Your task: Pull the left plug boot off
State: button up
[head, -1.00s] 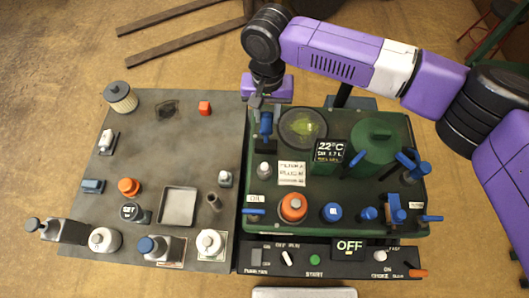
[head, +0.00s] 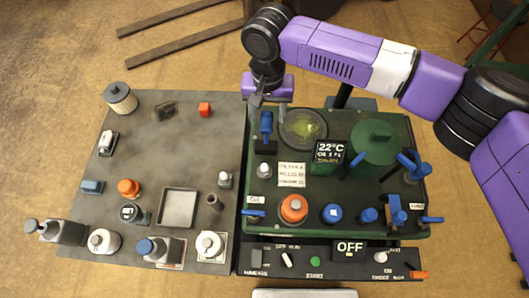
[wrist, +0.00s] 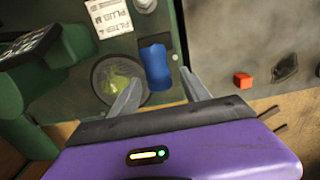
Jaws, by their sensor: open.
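The left plug boot (head: 266,122) is a blue upright piece at the back left corner of the green mower deck (head: 345,228). In the wrist view the blue boot (wrist: 155,66) shows between the two grey fingers of my gripper (wrist: 162,74), with a gap visible on the right side. My gripper (head: 269,104) is open and holds nothing. In the head view it hangs just behind the boot, close to it. I cannot tell whether a finger touches the boot. What the boot sits on is hidden.
A round glass-like bowl (head: 303,128) lies right of the boot. A white label card (head: 291,174) and a small display (head: 329,152) are in front of it. The grey board (head: 180,115) at left carries several loose parts, with bare room near the boot.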

jog(key=shift+r+p, duration=2.1)
jog(key=shift+r, duration=1.4)
notch_tip(320, 180, up, 15)
jog(key=shift+d, duration=0.1)
jog(key=s+d, duration=0.2)
jog(key=d, duration=1.4)
jog(key=shift+d, duration=0.4)
dwell(0.5)
